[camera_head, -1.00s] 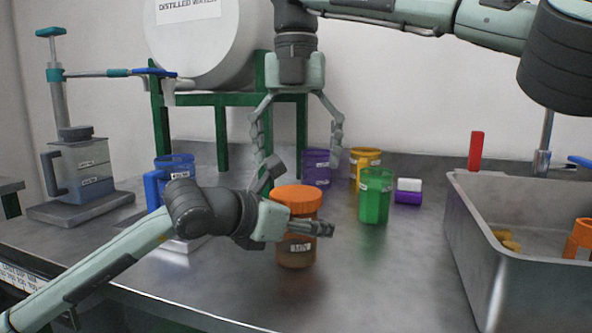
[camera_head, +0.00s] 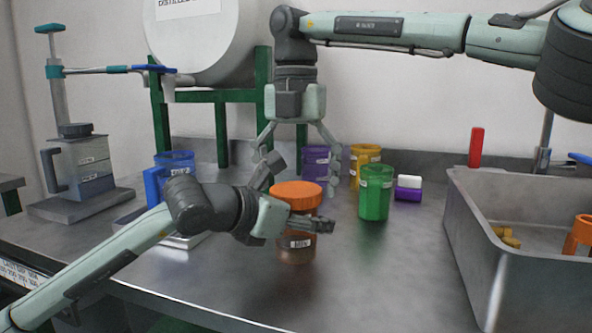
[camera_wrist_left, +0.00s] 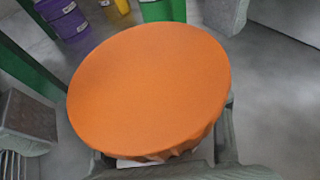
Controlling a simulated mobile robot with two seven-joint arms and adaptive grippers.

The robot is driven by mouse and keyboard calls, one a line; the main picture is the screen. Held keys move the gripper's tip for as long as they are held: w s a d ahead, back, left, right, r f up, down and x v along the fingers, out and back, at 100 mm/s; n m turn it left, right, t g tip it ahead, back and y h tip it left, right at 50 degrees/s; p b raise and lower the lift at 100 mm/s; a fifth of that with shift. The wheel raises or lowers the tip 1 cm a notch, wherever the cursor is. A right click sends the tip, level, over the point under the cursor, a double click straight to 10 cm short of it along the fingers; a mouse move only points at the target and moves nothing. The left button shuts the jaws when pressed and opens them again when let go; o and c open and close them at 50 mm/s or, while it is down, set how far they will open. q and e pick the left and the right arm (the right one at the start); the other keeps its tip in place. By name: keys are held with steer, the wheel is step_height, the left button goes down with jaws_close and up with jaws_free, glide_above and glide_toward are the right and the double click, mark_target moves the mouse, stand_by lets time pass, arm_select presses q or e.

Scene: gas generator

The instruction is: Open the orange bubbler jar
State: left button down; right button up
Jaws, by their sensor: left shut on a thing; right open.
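The orange bubbler jar (camera_head: 296,248) stands on the metal table in the head view, a brownish see-through body with a white label. Its orange lid (camera_head: 298,193) is on top and fills the middle of the left wrist view (camera_wrist_left: 150,90). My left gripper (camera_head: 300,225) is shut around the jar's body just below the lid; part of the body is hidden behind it. My right gripper (camera_head: 298,165) points down from above with its fingers spread, one on each side above the lid. It is open and apart from the lid as far as I can tell.
Behind the jar stand a purple cup (camera_head: 316,165), a yellow cup (camera_head: 366,158) and a green cup (camera_head: 376,195). A blue cup (camera_head: 174,165) is left, partly behind my left arm. A metal sink (camera_head: 480,215) is at the right. The table front is clear.

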steer(key=c, duration=1.2)
steer(key=n, duration=0.3)
steer(key=shift+c, duration=0.2)
steer(key=o, duration=1.3)
steer(key=shift+c, duration=0.2)
